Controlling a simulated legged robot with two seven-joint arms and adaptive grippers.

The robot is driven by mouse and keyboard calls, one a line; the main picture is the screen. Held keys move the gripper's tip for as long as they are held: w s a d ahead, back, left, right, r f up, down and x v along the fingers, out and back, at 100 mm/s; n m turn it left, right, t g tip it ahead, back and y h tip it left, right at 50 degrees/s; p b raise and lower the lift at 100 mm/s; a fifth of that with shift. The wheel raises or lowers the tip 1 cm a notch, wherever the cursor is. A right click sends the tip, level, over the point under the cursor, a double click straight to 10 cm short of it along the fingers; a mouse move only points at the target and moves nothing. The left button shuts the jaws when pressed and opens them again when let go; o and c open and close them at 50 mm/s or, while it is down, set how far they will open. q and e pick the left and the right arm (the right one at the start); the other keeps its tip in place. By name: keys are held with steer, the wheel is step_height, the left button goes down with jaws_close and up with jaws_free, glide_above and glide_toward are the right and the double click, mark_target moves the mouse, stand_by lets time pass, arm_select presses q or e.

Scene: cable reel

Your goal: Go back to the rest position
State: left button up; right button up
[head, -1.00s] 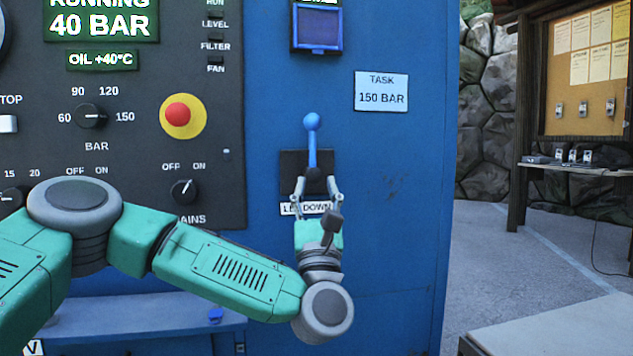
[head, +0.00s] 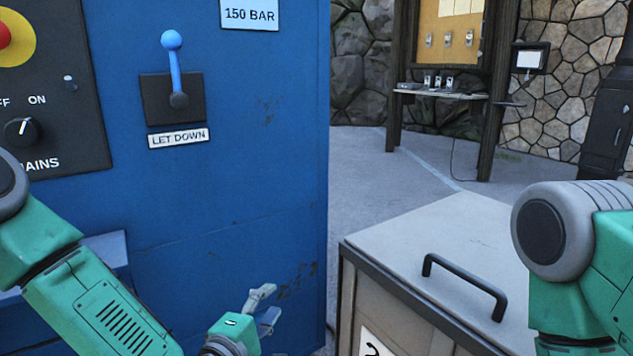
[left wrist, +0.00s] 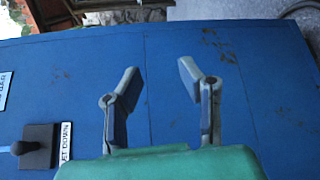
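My left gripper (head: 266,308) is low in the head view, in front of the lower right part of the blue cabinet (head: 240,190). In the left wrist view its two fingers (left wrist: 160,90) are spread apart with nothing between them, only the blue panel behind. The blue-knobbed lever (head: 174,70) stands upright on its black plate above the "LET DOWN" label (head: 178,138). The lever also shows at the left edge of the left wrist view (left wrist: 28,147). My left gripper is well clear of it. My right arm is at the right edge of the head view; its gripper is out of sight.
A chest with a pale lid (head: 440,240) and black handle stands right of the cabinet, near my right arm. Behind it is a bench (head: 440,94) under a pinboard. Grey floor lies open between cabinet and bench.

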arm_select(q)
steer(key=s+a+f+m+g, duration=0.2)
steer(key=s+f+m+g, duration=0.3)
steer(key=s+f, duration=0.45)
steer(key=s+a+f+m+g+y, duration=0.25)
steer(key=s+a+f+m, duration=0.2)
steer(key=s+f, duration=0.3)
steer(key=s+a+f+m+g+y, duration=0.1)
steer(key=s+a+f+m+g, duration=0.4)
steer(key=s, duration=0.3)
steer(key=s+a+f+m+g+y, duration=0.2)
steer(key=s+a+g+y, duration=0.1)
steer(key=s+a, duration=0.55)
step_height(320, 180, up, 14)
steer(key=p, duration=1.4)
steer(key=shift+s+d, duration=0.25)
steer(key=shift+d, duration=0.05)
